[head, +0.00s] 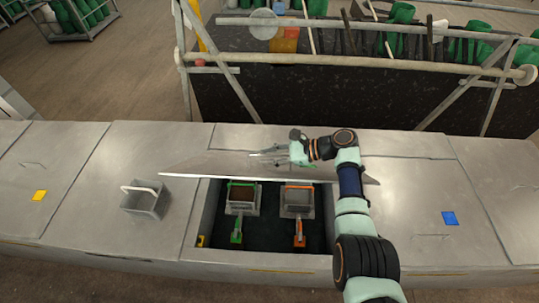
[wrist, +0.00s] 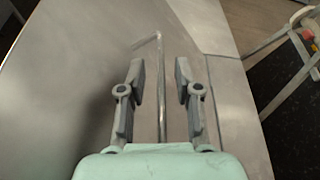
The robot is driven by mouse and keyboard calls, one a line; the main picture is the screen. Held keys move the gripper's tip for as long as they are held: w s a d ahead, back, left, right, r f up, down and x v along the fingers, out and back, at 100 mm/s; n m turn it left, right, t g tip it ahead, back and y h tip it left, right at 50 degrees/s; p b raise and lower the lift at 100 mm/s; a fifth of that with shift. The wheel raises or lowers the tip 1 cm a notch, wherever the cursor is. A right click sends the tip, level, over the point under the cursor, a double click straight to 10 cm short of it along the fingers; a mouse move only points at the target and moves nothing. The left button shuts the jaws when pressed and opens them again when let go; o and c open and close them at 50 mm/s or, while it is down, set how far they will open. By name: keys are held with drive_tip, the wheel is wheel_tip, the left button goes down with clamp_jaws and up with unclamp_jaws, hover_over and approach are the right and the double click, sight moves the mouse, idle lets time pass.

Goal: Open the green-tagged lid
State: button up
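A grey metal lid (head: 215,165) stands raised and tilted behind the open pit, its lower edge bright. I see no green tag on its visible face. My gripper (head: 268,156) is at this lid's back side. In the wrist view my gripper (wrist: 160,70) is open, its two fingers apart on either side of a thin metal bar handle (wrist: 161,110); I see a gap on both sides.
A grey box with a handle (head: 143,203) stands on the counter left of the pit. A yellow tag (head: 39,195) marks a closed lid at left, a blue tag (head: 450,218) one at right. A rack with metal rails (head: 350,60) stands behind the counter.

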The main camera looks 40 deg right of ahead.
drive_tip(key=v, duration=1.2)
